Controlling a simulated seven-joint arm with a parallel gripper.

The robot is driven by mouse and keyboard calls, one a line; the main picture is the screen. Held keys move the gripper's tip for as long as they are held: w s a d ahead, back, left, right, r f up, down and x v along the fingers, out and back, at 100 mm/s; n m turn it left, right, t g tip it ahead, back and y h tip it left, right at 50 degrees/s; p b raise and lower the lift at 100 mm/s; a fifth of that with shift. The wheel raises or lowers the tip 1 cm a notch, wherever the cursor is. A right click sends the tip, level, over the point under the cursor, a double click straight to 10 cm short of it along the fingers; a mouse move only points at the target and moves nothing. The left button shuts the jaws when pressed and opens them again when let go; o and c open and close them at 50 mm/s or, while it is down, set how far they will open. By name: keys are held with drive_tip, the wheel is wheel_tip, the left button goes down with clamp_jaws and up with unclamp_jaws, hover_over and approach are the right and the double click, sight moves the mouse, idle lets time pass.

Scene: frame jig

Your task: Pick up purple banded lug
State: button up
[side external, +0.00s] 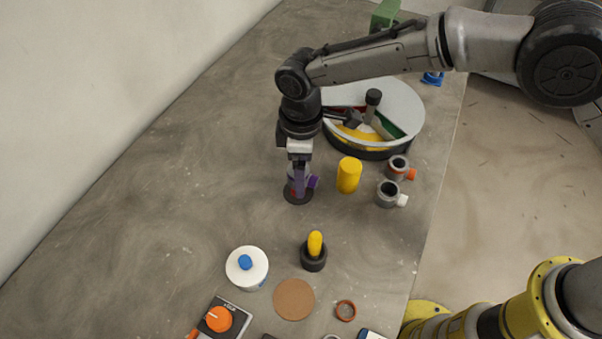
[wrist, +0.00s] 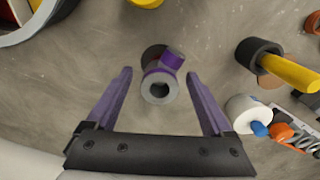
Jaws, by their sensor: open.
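The purple banded lug (wrist: 160,84) is a grey ring-shaped piece with a purple band and a purple side stub. In the wrist view it lies between and just beyond the tips of my gripper (wrist: 158,78), which is open with purple fingers. In the side view my gripper (side external: 299,190) points down at the lug, whose purple stub (side external: 314,182) shows at the right of the fingers. The lug is on a dark round base (side external: 298,200), mostly hidden by the fingers. I cannot tell whether the fingers touch the lug.
A yellow cylinder (side external: 348,175) stands close to the right. Two grey lugs, one with an orange stub (side external: 398,168) and one with a white stub (side external: 388,194), are farther right. A round divided tray (side external: 415,105) is behind. A black holder (side external: 313,260) with a yellow peg and a white round container (side external: 246,275) are in front.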

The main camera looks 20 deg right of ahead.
drive_tip(key=shift+f, duration=0.15)
clamp_jaws()
idle(0.4)
